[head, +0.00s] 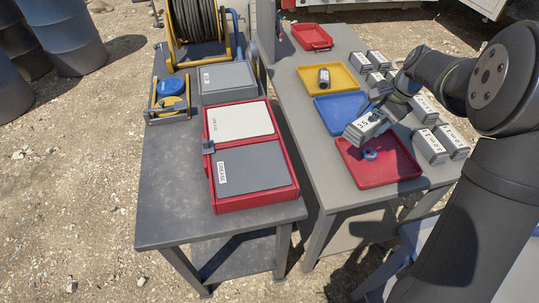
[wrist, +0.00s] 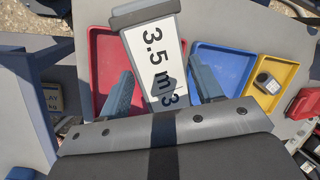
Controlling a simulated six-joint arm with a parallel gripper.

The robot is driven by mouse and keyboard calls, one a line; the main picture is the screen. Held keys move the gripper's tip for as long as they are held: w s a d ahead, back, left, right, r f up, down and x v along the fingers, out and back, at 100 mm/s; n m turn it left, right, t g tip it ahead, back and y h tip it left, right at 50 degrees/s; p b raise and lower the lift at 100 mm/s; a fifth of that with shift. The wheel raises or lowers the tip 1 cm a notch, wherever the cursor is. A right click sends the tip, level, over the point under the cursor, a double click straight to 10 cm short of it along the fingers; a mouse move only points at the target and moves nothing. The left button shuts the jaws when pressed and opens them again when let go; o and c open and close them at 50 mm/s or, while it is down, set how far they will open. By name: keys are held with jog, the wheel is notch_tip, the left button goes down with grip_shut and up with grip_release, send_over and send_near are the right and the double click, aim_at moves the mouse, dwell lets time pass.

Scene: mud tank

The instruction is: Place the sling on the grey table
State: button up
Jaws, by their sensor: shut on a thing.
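My gripper (head: 388,110) is shut on a grey block with a white label (head: 364,127), held above the upper left part of a red tray. Two grey tables stand side by side: a darker left one (head: 165,205) and a lighter right one (head: 318,178).
The right table also holds a blue tray (head: 343,107), a yellow tray (head: 313,78) and several labelled grey blocks (head: 429,146). A red case (head: 250,195), a hose reel (head: 196,25) and a yellow stand (head: 168,100) occupy the left table. Its front left part is clear.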

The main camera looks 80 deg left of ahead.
jog(key=s+a+n, duration=0.1)
jog(key=s+a, duration=0.4)
jog(key=s, duration=0.7)
jog(key=n+h, duration=0.1)
jog(key=n, duration=0.2)
send_over(179, 196)
jog(key=w, duration=0.2)
jog(key=f, duration=1)
jog(key=shift+s+d+f, duration=0.1)
jog(key=shift+s+d, duration=0.05)
jog(key=shift+d, duration=0.05)
jog(key=shift+f, duration=2.2)
jog(key=shift+f, duration=0.1)
jog(key=o, duration=1.2)
